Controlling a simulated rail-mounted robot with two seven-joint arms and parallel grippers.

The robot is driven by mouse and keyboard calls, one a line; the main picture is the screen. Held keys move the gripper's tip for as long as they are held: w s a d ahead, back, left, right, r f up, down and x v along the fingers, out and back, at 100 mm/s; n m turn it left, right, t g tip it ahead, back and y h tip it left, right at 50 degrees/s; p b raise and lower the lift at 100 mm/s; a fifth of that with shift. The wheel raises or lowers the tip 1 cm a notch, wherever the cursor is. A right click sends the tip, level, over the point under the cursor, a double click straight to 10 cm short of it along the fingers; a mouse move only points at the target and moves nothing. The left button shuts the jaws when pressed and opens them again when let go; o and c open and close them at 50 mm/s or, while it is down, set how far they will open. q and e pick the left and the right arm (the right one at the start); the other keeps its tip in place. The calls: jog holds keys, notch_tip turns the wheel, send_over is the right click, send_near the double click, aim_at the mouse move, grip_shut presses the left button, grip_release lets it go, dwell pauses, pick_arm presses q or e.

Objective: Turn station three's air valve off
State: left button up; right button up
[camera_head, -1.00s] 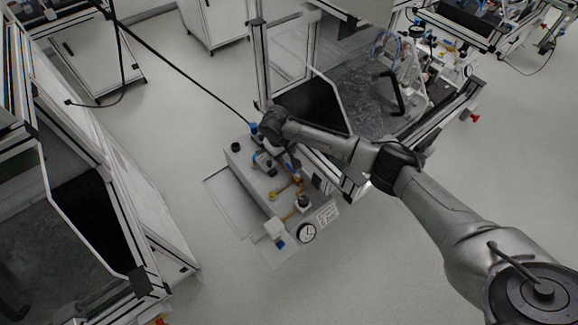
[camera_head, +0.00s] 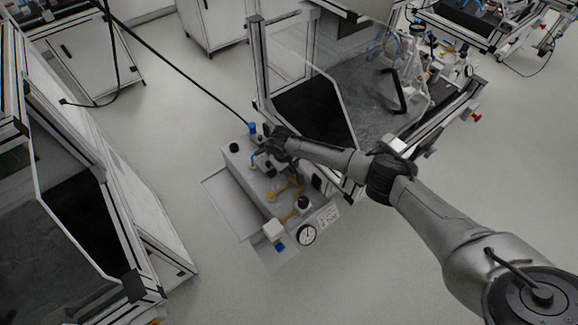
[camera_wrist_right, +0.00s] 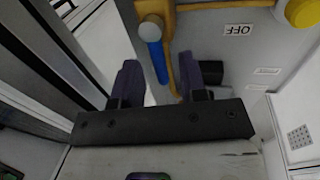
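The air panel (camera_head: 262,185), a light grey box with brass pipes and a round gauge, stands in the middle of the head view. My right gripper (camera_head: 262,153) is over its upper part. In the right wrist view, my right gripper (camera_wrist_right: 160,72) is open, its two dark fingers apart. A blue valve handle (camera_wrist_right: 155,58) with a grey round end lies between the fingers, with gaps visible at both sides. An upside-down OFF label (camera_wrist_right: 238,30) is on the panel to the right of the handle. My left gripper is not in view.
A yellow knob (camera_wrist_right: 303,11) is at the wrist view's upper right. In the head view, a pressure gauge (camera_head: 306,235) is at the panel's front. A framed station (camera_head: 335,165) stands close on its right; another (camera_head: 150,235) is at left. A black hose (camera_head: 185,75) runs to the panel.

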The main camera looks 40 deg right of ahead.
grip_shut()
dwell(0.3)
